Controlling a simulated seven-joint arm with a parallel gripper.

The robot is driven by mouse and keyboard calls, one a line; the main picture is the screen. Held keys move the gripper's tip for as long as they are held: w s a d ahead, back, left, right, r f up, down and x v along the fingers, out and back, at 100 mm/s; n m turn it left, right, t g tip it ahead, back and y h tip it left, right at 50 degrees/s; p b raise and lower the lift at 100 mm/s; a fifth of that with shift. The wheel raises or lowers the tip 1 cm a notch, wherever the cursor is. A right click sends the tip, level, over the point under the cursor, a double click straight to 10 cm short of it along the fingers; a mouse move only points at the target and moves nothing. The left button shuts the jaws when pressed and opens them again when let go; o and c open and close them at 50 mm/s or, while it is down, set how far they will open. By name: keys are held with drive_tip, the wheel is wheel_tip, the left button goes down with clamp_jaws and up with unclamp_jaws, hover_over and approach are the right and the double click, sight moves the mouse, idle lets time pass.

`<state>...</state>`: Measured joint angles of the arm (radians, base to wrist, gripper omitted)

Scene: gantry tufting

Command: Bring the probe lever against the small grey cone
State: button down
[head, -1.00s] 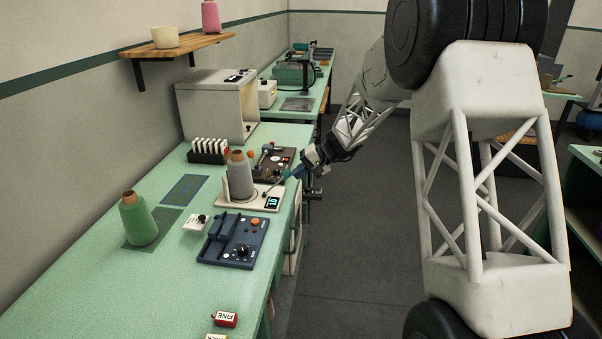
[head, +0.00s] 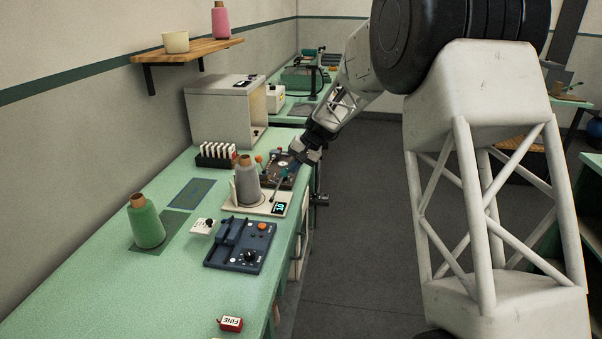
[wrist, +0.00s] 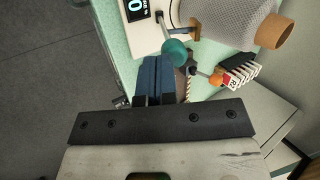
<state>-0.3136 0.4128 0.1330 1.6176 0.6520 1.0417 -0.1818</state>
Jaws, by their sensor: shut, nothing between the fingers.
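The small grey cone (head: 247,185) with a brown tip stands upright on a white device (head: 278,209) with a small lit display. It also shows at the top right in the wrist view (wrist: 228,14). The probe lever (head: 278,188) is a thin rod rising from the device, right of the cone. Its teal knob (wrist: 175,51) is clear in the wrist view, with a visible gap to the cone there. My gripper (head: 294,163) is shut and empty beside the knob. Its dark blue fingers (wrist: 157,72) lie close to the knob; I cannot tell whether they touch it.
A dark control panel (head: 248,245) sits in front of the device, with a white tag (head: 203,226) to its left. A green cone (head: 147,226) stands farther left. A rack of white cards (head: 216,154) and a grey box (head: 226,110) are behind. The bench front is mostly clear.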

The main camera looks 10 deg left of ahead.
drive_tip(key=shift+a+r+h, duration=0.25)
drive_tip(key=shift+a+h, duration=0.3)
drive_tip(key=shift+a, duration=0.1)
drive_tip(key=shift+a+r+h, duration=0.3)
drive_tip(key=shift+a+h, duration=0.2)
drive_tip(key=shift+a, duration=0.2)
drive_tip(key=shift+a+r+h, duration=0.25)
drive_tip(key=shift+a+h, duration=0.3)
drive_tip(key=shift+a, duration=0.1)
drive_tip(key=shift+a+r, duration=0.15)
drive_tip(key=shift+a, duration=0.65)
drive_tip(key=shift+r, duration=0.2)
drive_tip(key=shift+r, duration=0.6)
drive_tip(key=shift+d+r, duration=0.1)
